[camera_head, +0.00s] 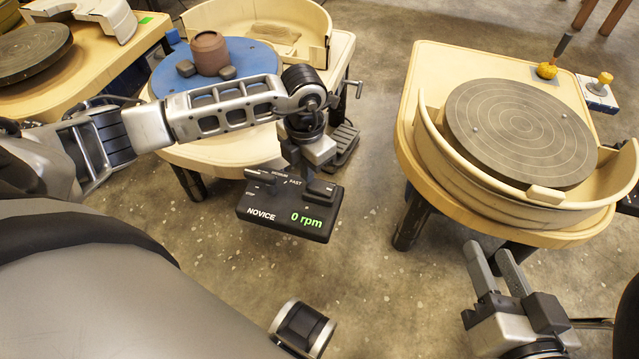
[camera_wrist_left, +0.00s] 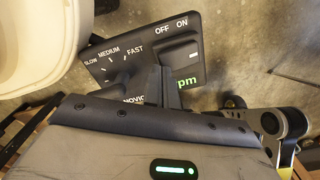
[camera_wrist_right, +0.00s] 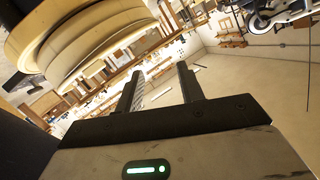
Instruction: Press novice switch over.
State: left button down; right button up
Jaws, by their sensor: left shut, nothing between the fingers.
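The novice control box (camera_head: 262,212) is a black panel labelled NOVICE with a green "0 rpm" readout, beside the left wheel table. In the left wrist view its dark rocker switch (camera_wrist_left: 181,50) sits under the OFF and ON marks, beside a SLOW–MEDIUM–FAST dial. I cannot tell for sure which side of the rocker is down. My left gripper (camera_head: 313,168) is shut and empty, pointing down over the switch end. In its wrist view the fingers (camera_wrist_left: 162,85) appear close to the rocker; contact is unclear. My right gripper (camera_head: 491,252) is open and empty, far right of the box.
A wheel with a blue bat (camera_head: 262,60) and a brown clay pot (camera_head: 209,52) stands behind my left arm. Another wheel (camera_head: 520,130) with a splash pan stands at right. A grey foot pedal (camera_head: 343,145) is behind the box. Open floor lies in front.

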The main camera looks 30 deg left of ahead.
pick_arm(q)
jog(key=shift+f+b, duration=0.8)
jog(key=shift+f, duration=0.3)
jog(key=shift+r, duration=0.2)
jog(key=shift+s+a+r+p, duration=0.1)
jog(key=shift+s+a+p, duration=0.1)
jog(key=shift+a, duration=0.5)
jog(key=shift+s+a+r+p, duration=0.15)
jog(key=shift+a+p, duration=0.1)
jog(key=shift+a, duration=0.5)
jog(key=shift+s+a+p, duration=0.15)
jog(key=shift+a+p, duration=0.05)
jog(key=shift+a, duration=0.5)
jog(key=shift+s+a+r, duration=0.15)
jog(key=shift+s+a, duration=0.05)
jog(key=shift+a, duration=0.6)
